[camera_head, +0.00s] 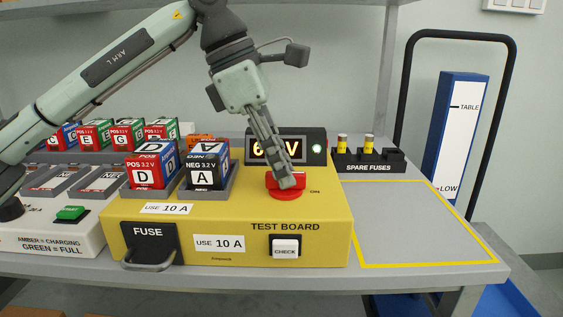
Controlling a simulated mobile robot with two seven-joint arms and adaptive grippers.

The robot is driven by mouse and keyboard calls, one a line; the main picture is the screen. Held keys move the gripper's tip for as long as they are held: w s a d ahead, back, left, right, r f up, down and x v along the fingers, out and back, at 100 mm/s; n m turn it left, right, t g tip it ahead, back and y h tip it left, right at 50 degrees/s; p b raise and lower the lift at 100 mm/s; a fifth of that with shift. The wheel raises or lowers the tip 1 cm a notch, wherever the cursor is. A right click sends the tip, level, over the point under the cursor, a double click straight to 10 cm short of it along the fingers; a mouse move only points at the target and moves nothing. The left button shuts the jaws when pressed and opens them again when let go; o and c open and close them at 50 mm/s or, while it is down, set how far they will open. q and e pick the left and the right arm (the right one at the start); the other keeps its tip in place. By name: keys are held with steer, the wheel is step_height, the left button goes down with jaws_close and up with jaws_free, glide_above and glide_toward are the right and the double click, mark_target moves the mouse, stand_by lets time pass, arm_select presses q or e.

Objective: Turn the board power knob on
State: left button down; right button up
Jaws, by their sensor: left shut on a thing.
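The red power knob (282,194) sits on top of the yellow test board (325,215), near its right end. My left gripper (287,181) comes down from above and is shut on the knob, hiding part of it. Behind it, a black display (262,147) shows lit digits partly covered by my gripper, with a "6" and a "V" readable. Battery blocks D (143,178) and A (200,177) stand in holders on the board's left. My right gripper is not in view.
A fuse drawer (148,240) and a CHECK button (285,249) are on the board's front. A spare fuse rack (368,163) stands behind a clear, yellow-outlined area (415,220) at right. A charger (50,232) and several battery blocks are at left.

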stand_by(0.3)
arm_select(q)
steer(key=c, duration=1.5)
jaws_free()
steer(key=v, duration=1.2)
